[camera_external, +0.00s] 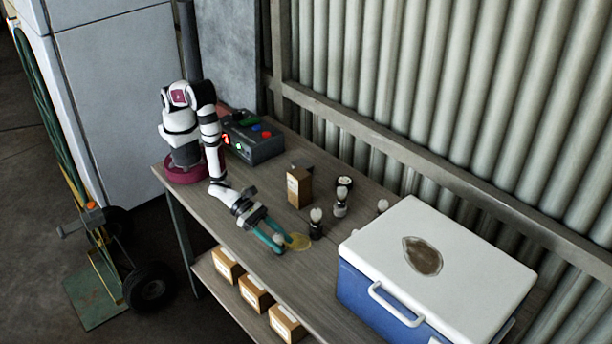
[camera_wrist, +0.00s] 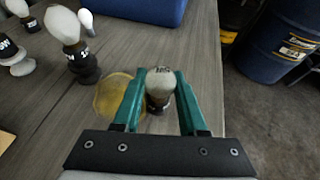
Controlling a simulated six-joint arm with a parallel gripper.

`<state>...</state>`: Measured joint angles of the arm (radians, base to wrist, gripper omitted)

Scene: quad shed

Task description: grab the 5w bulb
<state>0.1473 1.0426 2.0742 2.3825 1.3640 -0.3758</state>
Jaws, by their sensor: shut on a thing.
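My gripper (camera_wrist: 163,84) is shut on a bulb (camera_wrist: 160,80) with a pale glass globe and a dark base, held upright between the two teal fingers. In the external view my gripper (camera_external: 271,238) is low over the bench, with the bulb's pale globe (camera_external: 279,239) at its fingertips. No wattage is readable on the held bulb. Another bulb (camera_wrist: 62,26) on a dark base stands to the left in the wrist view, its label starting with "15". A bulb at the far left (camera_wrist: 15,68) has a partly cut label ending in W.
More bulbs (camera_external: 341,194) stand on the bench near a cardboard box (camera_external: 299,188). A blue cooler with a white lid (camera_external: 440,255) fills the bench's right end. A yellow stain (camera_wrist: 112,95) lies beside the held bulb. The bench's front edge is close.

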